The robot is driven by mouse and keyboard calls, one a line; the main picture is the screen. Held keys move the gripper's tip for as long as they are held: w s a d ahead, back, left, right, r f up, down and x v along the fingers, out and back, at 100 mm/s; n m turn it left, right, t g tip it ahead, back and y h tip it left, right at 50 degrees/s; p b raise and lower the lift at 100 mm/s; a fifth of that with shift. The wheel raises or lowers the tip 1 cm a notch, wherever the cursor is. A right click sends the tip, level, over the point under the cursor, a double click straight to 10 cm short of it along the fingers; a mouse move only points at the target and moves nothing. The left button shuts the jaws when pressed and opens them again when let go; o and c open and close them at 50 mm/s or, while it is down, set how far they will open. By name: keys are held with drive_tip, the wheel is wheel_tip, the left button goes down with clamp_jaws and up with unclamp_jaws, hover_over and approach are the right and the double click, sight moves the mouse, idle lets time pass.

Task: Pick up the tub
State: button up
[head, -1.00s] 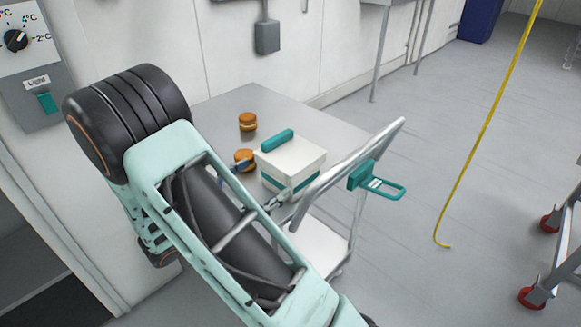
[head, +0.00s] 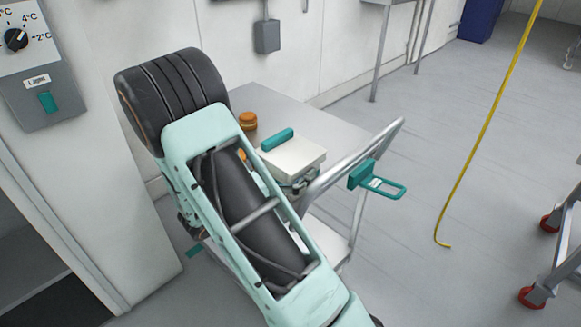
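The tub (head: 299,155) is a white box on the grey cart top, with a teal bar (head: 277,140) on its lid. Its lower left side is hidden behind my arm. My gripper is mostly hidden by my own forearm. Only a small grey part of it (head: 299,186) shows at the tub's near lower side. I cannot tell whether it touches the tub or how far its fingers are apart.
An orange-brown filled round (head: 248,121) stands behind the tub. A second round (head: 242,154) is almost hidden by my arm. The cart (head: 330,124) has a raised metal push bar (head: 352,161) with a teal bracket (head: 377,181) close right of the tub. Open floor lies further right.

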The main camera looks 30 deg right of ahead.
drive_tip(key=c, duration=1.2)
drive_tip(key=shift+r, duration=0.1)
drive_tip(key=shift+c, duration=0.3)
